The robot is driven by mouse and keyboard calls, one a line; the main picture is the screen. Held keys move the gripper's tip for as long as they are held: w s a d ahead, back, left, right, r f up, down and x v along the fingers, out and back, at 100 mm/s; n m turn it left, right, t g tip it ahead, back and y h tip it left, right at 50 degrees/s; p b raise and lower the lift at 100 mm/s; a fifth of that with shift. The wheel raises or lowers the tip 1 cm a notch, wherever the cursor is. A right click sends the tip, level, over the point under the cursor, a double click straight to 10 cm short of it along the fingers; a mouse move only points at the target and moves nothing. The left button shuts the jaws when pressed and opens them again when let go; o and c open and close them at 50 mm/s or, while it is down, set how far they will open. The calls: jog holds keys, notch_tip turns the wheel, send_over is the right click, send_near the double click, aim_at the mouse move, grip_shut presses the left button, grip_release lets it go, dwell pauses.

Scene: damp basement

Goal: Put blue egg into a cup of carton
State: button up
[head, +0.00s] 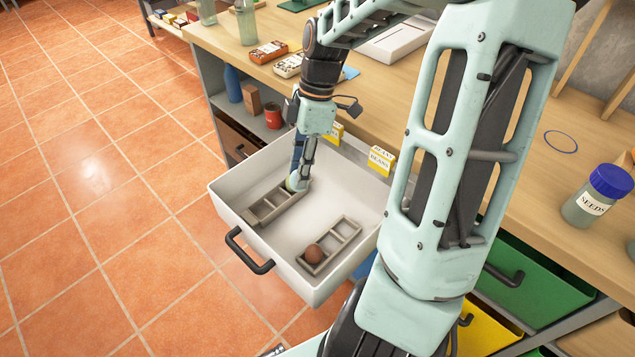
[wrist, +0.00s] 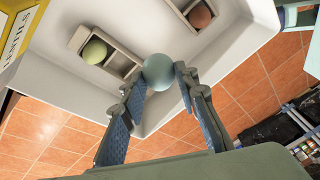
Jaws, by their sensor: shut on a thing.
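My gripper (head: 299,183) is shut on the blue egg (wrist: 160,71), which sits between both fingertips in the wrist view (wrist: 160,78). In the head view the egg is mostly hidden by the fingers. My gripper is low in the open white drawer (head: 335,190), at the back end of the left grey-brown carton (head: 275,209). In the wrist view a green egg (wrist: 94,51) sits in a cup of a carton (wrist: 119,48), and the blue egg overlaps that carton's near end. I cannot tell whether they touch. A second carton (head: 337,240) holds a brown egg (head: 314,253).
The drawer's walls surround both cartons, with a black handle (head: 250,252) in front. Yellow label cards (head: 381,160) stand at its back edge. The wooden bench (head: 510,180) carries a blue-lidded jar (head: 598,197). Bare drawer floor lies between the cartons.

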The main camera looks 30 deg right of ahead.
jog(key=w+a+f+b, duration=0.2)
jog(key=w+f, duration=0.2)
jog(key=w, duration=0.4)
jog(key=shift+a+f, duration=0.3)
jog(key=shift+a, duration=0.05)
jog(key=shift+s+a+r+p, duration=0.15)
jog(key=shift+a+p, duration=0.1)
jog(key=shift+p, duration=0.25)
jog(key=shift+f, duration=0.3)
dwell(0.4)
jog(key=shift+f+b, duration=1.45)
jog(key=shift+f, duration=1.3)
jog(key=o, duration=0.8)
jog(key=shift+c, duration=0.2)
jog(key=shift+o, duration=0.6)
